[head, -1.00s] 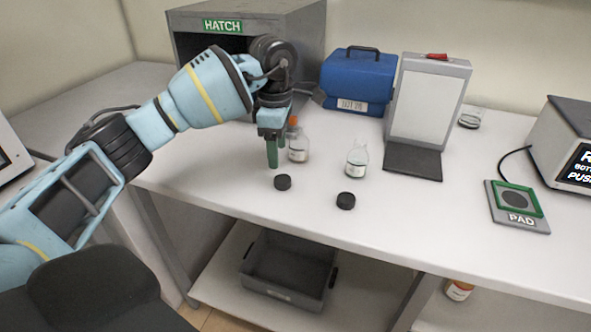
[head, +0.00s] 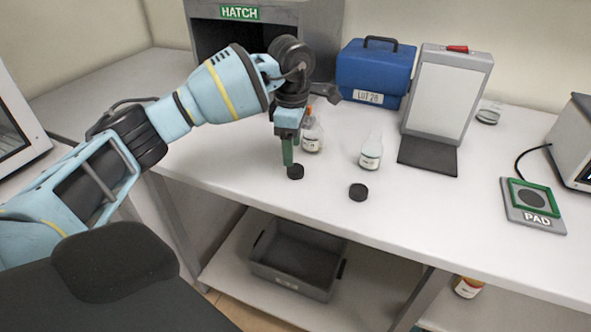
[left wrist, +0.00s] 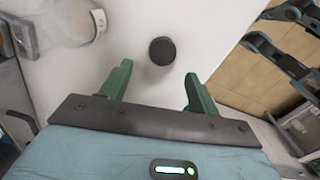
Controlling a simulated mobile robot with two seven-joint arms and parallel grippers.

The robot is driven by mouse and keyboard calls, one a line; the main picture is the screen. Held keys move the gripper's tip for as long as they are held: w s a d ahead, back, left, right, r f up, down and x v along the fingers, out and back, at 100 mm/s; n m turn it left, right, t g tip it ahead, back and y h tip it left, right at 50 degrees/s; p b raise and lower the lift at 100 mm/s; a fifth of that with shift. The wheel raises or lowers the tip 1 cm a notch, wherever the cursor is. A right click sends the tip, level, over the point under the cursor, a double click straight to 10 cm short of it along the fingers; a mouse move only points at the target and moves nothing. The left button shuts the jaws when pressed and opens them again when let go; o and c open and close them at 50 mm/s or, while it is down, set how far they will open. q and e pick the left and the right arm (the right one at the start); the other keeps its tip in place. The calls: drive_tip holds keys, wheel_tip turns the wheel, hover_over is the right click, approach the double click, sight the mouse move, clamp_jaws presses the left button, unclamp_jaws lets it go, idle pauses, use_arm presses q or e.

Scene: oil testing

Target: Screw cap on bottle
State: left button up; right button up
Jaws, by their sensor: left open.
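My left gripper (head: 288,160) is open and points down just above a small black cap (head: 295,172) on the white table. In the left wrist view the cap (left wrist: 162,51) lies beyond the open fingers (left wrist: 155,90), roughly centred between them, with nothing held. A second black cap (head: 358,192) lies to the right on the table. A clear bottle with a white label and orange tip (head: 312,138) stands behind the gripper, partly hidden by it. Another clear, open-looking bottle (head: 371,152) stands upright to the right. My right gripper is not in view.
A grey hatch box (head: 330,30) and a blue case (head: 375,75) stand at the back. A tilted white panel stand (head: 440,95), a green-framed pad (head: 533,203) and a grey device (head: 575,140) are to the right. A grey bin (head: 300,262) sits on the lower shelf.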

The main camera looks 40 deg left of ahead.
sight(294, 168)
use_arm(q)
drive_tip(key=shift+d+f, duration=0.15)
drive_tip(key=shift+f, duration=1.15)
drive_tip(key=shift+d+f, duration=0.15)
drive_tip(key=shift+f, duration=1.15)
drive_tip(key=c, duration=1)
drive_tip(key=shift+r, duration=0.1)
drive_tip(key=shift+r, duration=0.4)
drive_tip(key=r, duration=0.2)
drive_tip(key=shift+s+d+r, duration=0.2)
drive_tip(key=shift+s+r, duration=0.1)
drive_tip(key=s+d, duration=0.3)
drive_tip(key=s, duration=0.1)
drive_tip(key=s+d+r, duration=0.1)
drive_tip(key=s+d, duration=0.2)
drive_tip(key=s, duration=0.1)
drive_tip(key=s+d, duration=0.3)
drive_tip(key=s, duration=0.1)
drive_tip(key=shift+s+r, duration=0.2)
